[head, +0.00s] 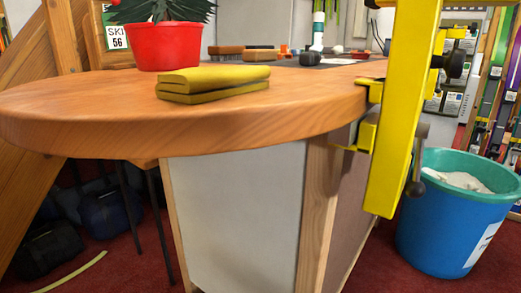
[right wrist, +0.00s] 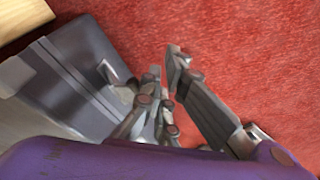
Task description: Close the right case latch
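A dark grey case (right wrist: 62,88) fills the left part of the right wrist view, with a ridge running along it. A small metal piece that looks like a latch (right wrist: 108,72) stands out from its side facing my right gripper (right wrist: 164,70). The gripper is just right of this piece and apart from it in the picture. Its fingertips are a little apart, with red carpet showing between them and nothing held. The case is not identifiable in the head view, and neither gripper shows there.
Red carpet (right wrist: 255,55) is clear right of the case. In the head view, a wooden bench (head: 300,105) carries a yellow folded item (head: 212,82) and a red plant pot (head: 165,45). A yellow clamp-like frame (head: 402,110) stands at its right edge, near a blue bin (head: 440,225).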

